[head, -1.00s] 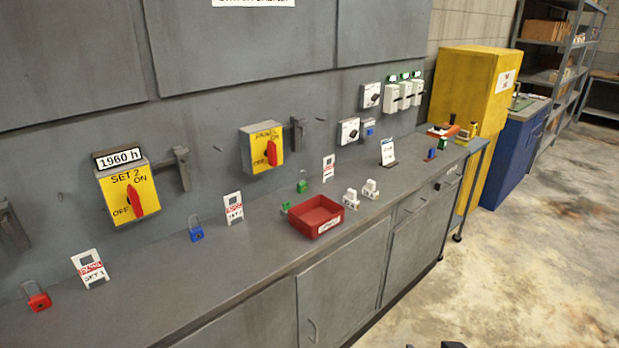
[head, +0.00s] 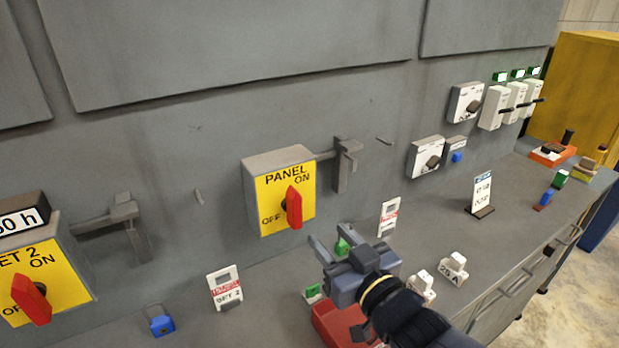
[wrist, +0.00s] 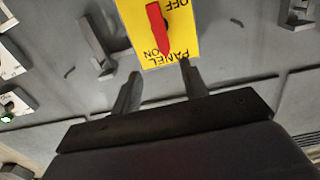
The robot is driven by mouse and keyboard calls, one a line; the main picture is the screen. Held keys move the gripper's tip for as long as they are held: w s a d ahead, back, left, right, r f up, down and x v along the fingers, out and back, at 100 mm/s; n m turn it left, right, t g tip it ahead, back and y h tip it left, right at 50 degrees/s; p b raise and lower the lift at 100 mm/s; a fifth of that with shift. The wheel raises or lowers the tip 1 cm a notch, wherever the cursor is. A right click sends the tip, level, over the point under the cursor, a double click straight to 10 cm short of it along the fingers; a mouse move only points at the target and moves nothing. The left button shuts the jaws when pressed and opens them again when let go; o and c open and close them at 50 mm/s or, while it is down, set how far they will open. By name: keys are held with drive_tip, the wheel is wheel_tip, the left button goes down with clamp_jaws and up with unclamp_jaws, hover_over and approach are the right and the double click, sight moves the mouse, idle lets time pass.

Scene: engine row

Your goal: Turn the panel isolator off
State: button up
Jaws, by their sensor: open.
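The panel isolator (head: 265,212) is a yellow-faced grey box on the wall, marked PANEL, ON and OFF. Its red handle (head: 294,208) stands nearly upright, its upper end towards ON rather than OFF at the left. In the wrist view the isolator (wrist: 181,38) appears upside down, with the red handle (wrist: 158,28) pointing down at ON. My gripper (head: 335,238) is open and empty, below and right of the isolator and apart from the handle. In the wrist view its two fingers (wrist: 160,86) reach up towards the isolator's PANEL edge.
A grey bracket (head: 345,165) sticks out right of the isolator. A green padlock (head: 343,246), a red tray (head: 335,325) and a standing tag (head: 389,217) are near my gripper. The SET 2 isolator (head: 62,270) is at the left. The wall above is clear.

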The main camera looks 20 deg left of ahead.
sight(298, 203)
drive_tip(key=x, duration=0.4)
drive_tip(key=p+x, duration=0.1)
drive_tip(key=x, duration=0.2)
drive_tip(key=p+x, duration=0.1)
drive_tip(key=x, duration=0.3)
drive_tip(key=shift+a+r, duration=0.25)
drive_tip(key=shift+a, duration=0.2)
drive_tip(key=shift+c, duration=0.3)
clamp_jaws()
